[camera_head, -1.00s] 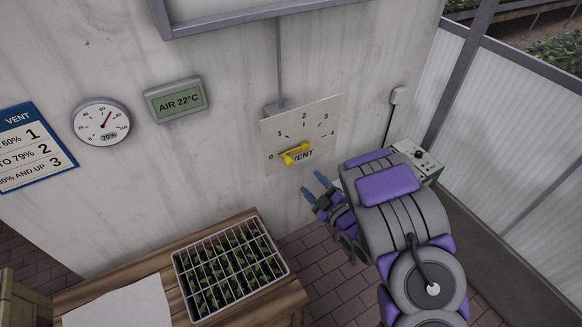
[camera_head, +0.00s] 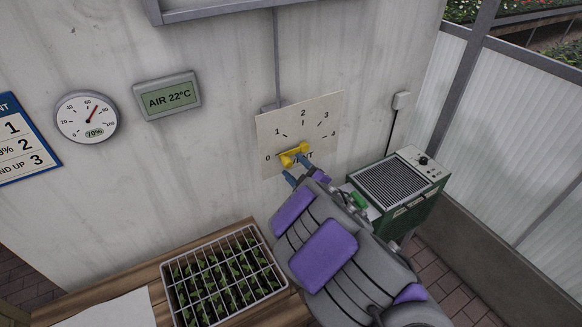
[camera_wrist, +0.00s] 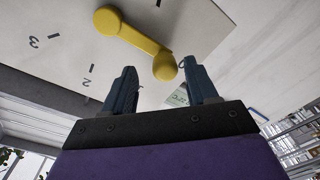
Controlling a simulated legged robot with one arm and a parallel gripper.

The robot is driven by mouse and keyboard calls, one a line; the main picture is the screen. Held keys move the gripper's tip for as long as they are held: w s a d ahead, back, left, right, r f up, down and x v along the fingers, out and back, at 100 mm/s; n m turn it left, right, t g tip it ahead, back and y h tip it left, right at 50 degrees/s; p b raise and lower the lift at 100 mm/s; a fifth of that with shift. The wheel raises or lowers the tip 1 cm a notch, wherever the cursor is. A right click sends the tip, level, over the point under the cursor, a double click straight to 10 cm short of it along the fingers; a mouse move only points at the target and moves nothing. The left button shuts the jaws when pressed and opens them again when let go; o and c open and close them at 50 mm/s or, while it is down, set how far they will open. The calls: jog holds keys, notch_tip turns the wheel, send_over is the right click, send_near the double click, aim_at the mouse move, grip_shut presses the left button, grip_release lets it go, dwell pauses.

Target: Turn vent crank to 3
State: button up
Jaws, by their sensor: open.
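The yellow vent crank (camera_head: 294,154) is on a pale dial plate (camera_head: 325,112) on the wall, marked 0 to 4. Its arm slants down left from the hub, its free end pointing toward the 0. My gripper (camera_head: 302,172) is open just below the crank, with its fingers toward the plate. In the wrist view the crank (camera_wrist: 138,43) runs from its hub at top left to a round knob (camera_wrist: 164,68). The knob shows between the tips of my open gripper (camera_wrist: 158,70), nearer the right finger. Whether it touches that finger cannot be told.
A round gauge (camera_head: 87,118) reads 70%, beside a display (camera_head: 167,96) reading AIR 22°C. A blue vent sign (camera_head: 22,140) is at left. A seedling tray (camera_head: 277,283) stands on a wooden bench (camera_head: 235,317). A green heater box (camera_head: 408,215) stands right of my arm.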

aim_at(291, 165)
jog(key=w+a, duration=0.2)
jog(key=a, duration=0.1)
jog(key=shift+a+f, duration=0.15)
jog(key=shift+a, duration=0.1)
jog(key=shift+w+d, duration=0.15)
jog(key=shift+d, duration=0.6)
jog(key=shift+a, duration=0.5)
jog(key=c, duration=0.6)
jog(key=shift+d, duration=0.15)
grip_shut()
